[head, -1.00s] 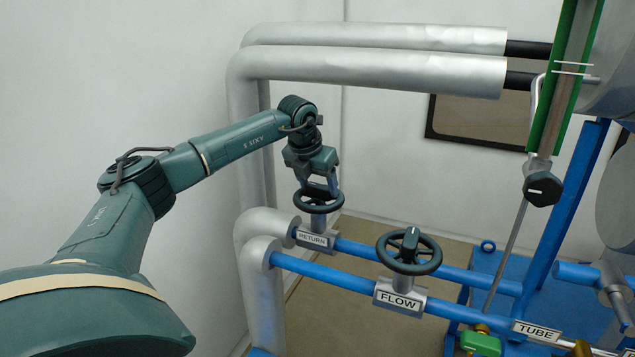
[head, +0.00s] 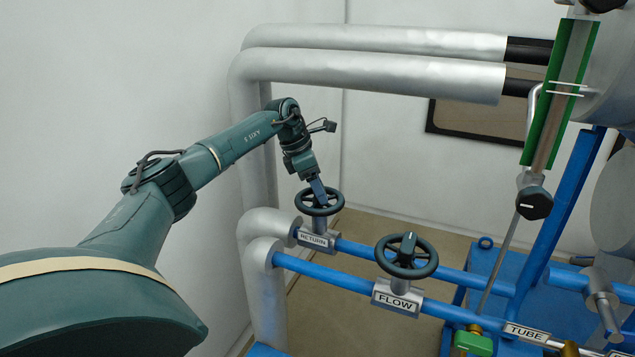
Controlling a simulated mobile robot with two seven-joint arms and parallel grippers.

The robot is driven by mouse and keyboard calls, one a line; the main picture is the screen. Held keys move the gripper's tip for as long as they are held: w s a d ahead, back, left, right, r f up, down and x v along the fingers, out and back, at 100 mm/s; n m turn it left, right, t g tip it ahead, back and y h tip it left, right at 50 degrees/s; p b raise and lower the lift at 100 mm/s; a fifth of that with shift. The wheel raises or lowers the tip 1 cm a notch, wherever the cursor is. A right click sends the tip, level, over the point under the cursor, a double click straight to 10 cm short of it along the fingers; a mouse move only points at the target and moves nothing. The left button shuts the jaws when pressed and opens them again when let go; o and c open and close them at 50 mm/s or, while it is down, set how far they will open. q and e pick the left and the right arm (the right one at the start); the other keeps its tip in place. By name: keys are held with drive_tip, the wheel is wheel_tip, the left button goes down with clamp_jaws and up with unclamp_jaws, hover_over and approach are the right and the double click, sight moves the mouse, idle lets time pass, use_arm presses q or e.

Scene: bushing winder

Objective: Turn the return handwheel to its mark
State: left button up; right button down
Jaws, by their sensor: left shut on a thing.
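The return handwheel (head: 338,207) is a dark spoked wheel on the valve with the RETURN label (head: 313,239), on the rear blue pipe. My left gripper (head: 320,196) comes down from above onto the wheel, tilted, and is shut on its middle. The fingertips and the hub between them are partly hidden, and no mark on the wheel can be made out. My right gripper is not in view.
The flow handwheel (head: 425,262), with a pointer knob on top, stands in front to the right, above the FLOW label (head: 397,300). Silver lagged pipes (head: 400,75) run behind and above my arm. A green-framed gauge glass (head: 559,95) stands at the right.

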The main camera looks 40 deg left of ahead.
use_arm(q)
drive_tip(key=m+g, duration=0.1)
drive_tip(key=m, duration=0.2)
drive_tip(key=m+g+h, duration=0.1)
drive_tip(key=m, duration=0.2)
drive_tip(key=shift+w+a+m, duration=0.1)
drive_tip(key=shift+w+m, duration=0.05)
drive_tip(key=shift+m, duration=0.15)
idle(0.5)
drive_tip(key=o, duration=1)
wheel_tip(320, 180, up, 10)
drive_tip(key=shift+r, duration=0.1)
idle(0.4)
